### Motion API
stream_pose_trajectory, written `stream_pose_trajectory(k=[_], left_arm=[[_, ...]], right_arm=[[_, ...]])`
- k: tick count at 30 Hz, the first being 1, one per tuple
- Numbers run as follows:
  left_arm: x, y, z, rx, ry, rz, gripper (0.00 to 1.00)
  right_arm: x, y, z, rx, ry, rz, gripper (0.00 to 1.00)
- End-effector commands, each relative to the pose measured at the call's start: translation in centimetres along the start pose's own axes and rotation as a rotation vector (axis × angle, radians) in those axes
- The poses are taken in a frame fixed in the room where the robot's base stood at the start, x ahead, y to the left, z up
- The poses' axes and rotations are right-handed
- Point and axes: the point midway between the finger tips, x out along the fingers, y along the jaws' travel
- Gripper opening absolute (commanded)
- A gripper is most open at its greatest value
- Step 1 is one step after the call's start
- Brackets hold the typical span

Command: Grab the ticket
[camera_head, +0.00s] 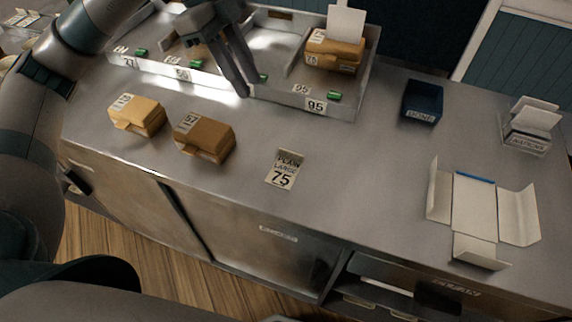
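A ticket (285,169) reading "PLAIN LARGE 75" lies flat on the steel counter, near the middle of its front edge. My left gripper (249,88) points down at the front edge of the divided steel tray, behind and to the left of the ticket and well apart from it. Its two dark fingers are close together, and I cannot tell whether there is a gap between the tips. I see nothing held in it. My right gripper is out of view.
Two brown cartons, a lighter one (137,115) and a darker one (204,137), stand left of the ticket. The numbered tray (352,98) holds another carton (334,51) with a white slip. A dark "DONE" bin (422,102), napkin holder (527,139) and unfolded carton (474,208) are right.

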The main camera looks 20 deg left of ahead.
Motion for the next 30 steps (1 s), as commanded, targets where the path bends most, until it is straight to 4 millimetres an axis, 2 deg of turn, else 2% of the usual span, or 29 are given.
stream_pose_trajectory(k=[8,24,30], left_arm=[[1.7,0.0,-0.1,0.001,0.001,0.003,0.25],[10.6,0.1,-0.1,0.001,0.001,0.003,0.25],[12.1,0.0,0.0,0.002,0.000,0.000,0.25]], right_arm=[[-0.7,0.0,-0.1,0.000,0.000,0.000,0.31],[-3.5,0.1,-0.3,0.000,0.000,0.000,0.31],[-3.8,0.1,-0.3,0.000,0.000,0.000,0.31]])
